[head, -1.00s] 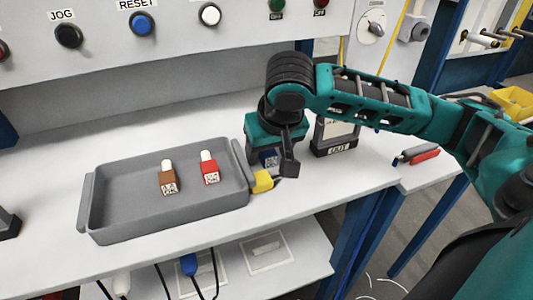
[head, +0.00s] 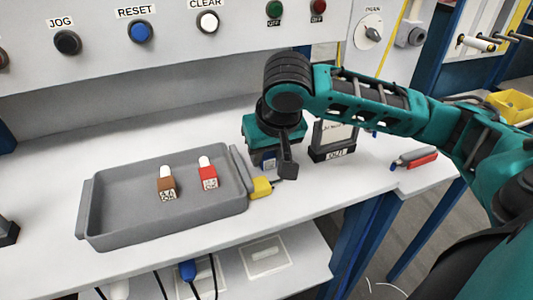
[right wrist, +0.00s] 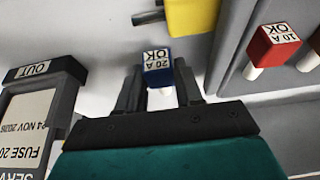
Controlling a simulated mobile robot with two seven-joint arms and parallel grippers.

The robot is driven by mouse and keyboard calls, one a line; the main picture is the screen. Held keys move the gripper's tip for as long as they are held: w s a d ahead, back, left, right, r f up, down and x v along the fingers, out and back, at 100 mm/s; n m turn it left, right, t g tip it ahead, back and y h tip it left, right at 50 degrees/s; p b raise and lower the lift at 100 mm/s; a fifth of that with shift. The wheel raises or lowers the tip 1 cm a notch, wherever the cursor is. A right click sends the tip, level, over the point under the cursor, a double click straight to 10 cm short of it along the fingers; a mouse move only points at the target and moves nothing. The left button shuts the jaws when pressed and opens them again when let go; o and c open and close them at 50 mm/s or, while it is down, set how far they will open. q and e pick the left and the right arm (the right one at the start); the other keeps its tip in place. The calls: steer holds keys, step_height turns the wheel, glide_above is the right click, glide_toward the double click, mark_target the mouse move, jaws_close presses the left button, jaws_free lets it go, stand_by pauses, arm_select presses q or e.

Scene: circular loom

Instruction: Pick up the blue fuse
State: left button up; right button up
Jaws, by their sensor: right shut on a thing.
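My right gripper (head: 268,165) is shut on the blue fuse, beside the right end of the grey tray. In the right wrist view the blue fuse (right wrist: 157,68) sits between the two fingers, its white label reading 20 A OK. In the head view only a small part of the blue fuse (head: 267,160) shows under the gripper. I cannot tell for sure whether it is clear of the table. My left gripper is not in view.
The grey tray (head: 110,222) holds a brown fuse (head: 167,188) and a red fuse (head: 208,177). A yellow block (head: 261,188) lies at the tray's right end. A dark OUT stand (head: 333,153) with a card is right of my gripper. A red tool-like item (head: 420,161) lies further right.

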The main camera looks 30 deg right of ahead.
mark_target(267, 154)
arm_select(q)
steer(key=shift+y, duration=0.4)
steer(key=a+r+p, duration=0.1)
steer(key=p, duration=0.2)
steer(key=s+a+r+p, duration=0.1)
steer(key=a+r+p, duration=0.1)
steer(key=p, duration=0.1)
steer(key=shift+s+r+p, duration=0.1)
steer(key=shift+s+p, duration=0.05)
steer(key=shift+p, duration=0.2)
arm_select(e)
step_height(267, 154, up, 19)
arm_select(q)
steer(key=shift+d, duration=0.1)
arm_select(e)
steer(key=shift+r, duration=0.1)
